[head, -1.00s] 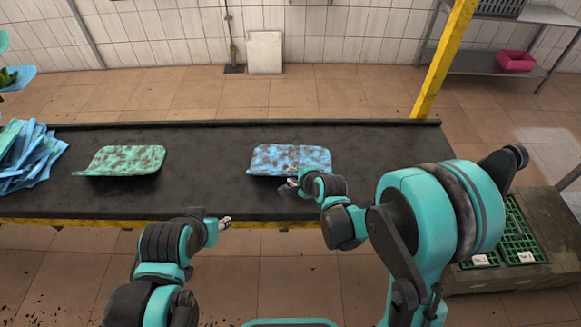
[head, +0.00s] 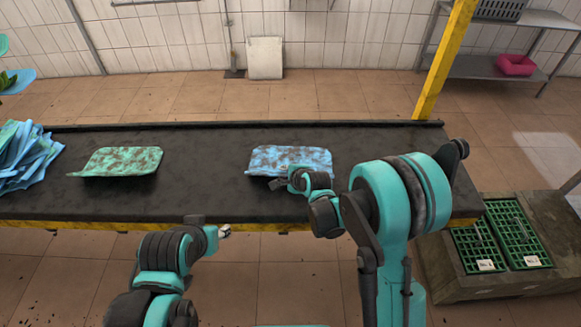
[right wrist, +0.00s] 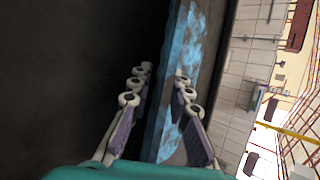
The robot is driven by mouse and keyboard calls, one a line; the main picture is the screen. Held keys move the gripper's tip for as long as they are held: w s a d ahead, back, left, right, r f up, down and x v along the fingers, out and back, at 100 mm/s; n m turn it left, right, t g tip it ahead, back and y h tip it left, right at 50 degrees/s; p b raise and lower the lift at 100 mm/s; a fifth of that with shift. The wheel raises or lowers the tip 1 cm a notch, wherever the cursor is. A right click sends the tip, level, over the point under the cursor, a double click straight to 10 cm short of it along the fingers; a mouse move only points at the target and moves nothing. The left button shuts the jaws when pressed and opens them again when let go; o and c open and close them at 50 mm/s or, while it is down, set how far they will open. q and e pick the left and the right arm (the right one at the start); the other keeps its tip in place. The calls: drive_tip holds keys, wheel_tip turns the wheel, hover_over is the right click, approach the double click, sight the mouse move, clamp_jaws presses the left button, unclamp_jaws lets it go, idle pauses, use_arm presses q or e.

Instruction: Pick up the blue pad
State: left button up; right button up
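The blue pad (head: 290,158) is a curved, brown-speckled sheet on the black table, right of the middle in the head view. My right gripper (head: 278,184) is at its near edge. In the right wrist view, the pad (right wrist: 186,50) runs between the two open fingers of the right gripper (right wrist: 160,80), one finger on each side of its edge. Contact with the pad is not clear. My left gripper (head: 224,231) hangs in front of the table's near edge, away from the pad; its fingers are too small to read.
A green speckled pad (head: 120,161) lies left on the black table (head: 205,190). A heap of blue-green sheets (head: 25,155) is at the far left. A yellow post (head: 442,65) stands behind the right end. Green crates (head: 500,235) are at the right. The table between the pads is clear.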

clamp_jaws()
drive_tip(key=shift+r, duration=0.1)
drive_tip(key=shift+r, duration=0.25)
wheel_tip(320, 180, up, 4)
drive_tip(key=p, duration=0.2)
drive_tip(key=shift+p, duration=0.3)
drive_tip(key=w+d+r+p, duration=0.3)
drive_tip(key=d+r, duration=0.3)
drive_tip(key=d, duration=0.5)
drive_tip(key=shift+w+r+p, duration=0.2)
drive_tip(key=shift+w+p, duration=0.05)
drive_tip(key=shift+p, duration=0.15)
